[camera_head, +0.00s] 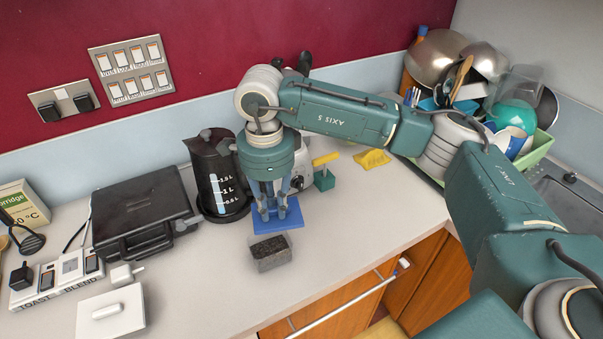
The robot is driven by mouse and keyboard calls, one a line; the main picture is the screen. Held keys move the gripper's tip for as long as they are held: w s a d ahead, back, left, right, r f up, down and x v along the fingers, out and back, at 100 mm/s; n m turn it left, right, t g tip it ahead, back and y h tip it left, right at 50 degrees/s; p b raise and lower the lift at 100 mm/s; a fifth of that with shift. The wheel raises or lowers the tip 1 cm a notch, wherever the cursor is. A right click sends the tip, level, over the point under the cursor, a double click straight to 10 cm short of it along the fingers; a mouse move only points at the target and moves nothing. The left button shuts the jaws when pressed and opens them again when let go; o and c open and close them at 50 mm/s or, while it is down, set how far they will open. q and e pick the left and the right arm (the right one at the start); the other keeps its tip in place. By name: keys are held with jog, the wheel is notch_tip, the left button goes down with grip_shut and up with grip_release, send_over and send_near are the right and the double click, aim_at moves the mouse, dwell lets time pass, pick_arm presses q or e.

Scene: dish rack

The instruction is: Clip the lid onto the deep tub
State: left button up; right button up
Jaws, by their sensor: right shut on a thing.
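A small clear-grey tub (272,260) with dark contents stands on the counter near its front edge, in the middle of the head view. It looks open at the top. A flat blue lid (292,219) is just behind it, level or nearly so. My right gripper (276,213) points straight down with its fingers on the blue lid, shut on it. The fingers hide the middle of the lid. I cannot tell whether the lid rests on the counter or hangs just above it. My left gripper is not in view.
A black kettle (216,180) stands close left of my right gripper, with a black grill (143,215) beyond. A white box (110,311) is at the front left. A teal block (324,180) and yellow piece (372,159) lie to the right. The counter right of the tub is clear.

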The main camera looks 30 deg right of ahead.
aim_at(264, 224)
jog(key=a+n, duration=0.1)
jog(key=s+a+f+n, duration=0.1)
jog(key=n, duration=0.1)
jog(key=shift+a, duration=0.35)
jog(key=shift+f, duration=0.1)
jog(key=shift+f+b, duration=0.25)
jog(key=shift+b, duration=0.35)
notch_tip(264, 224, down, 4)
jog(key=b, duration=0.4)
jog(key=shift+f, duration=0.1)
jog(key=shift+f, duration=0.1)
jog(key=shift+f+b, duration=0.1)
jog(key=shift+b, duration=0.45)
jog(key=shift+f+b, duration=0.15)
jog(key=shift+b, duration=0.3)
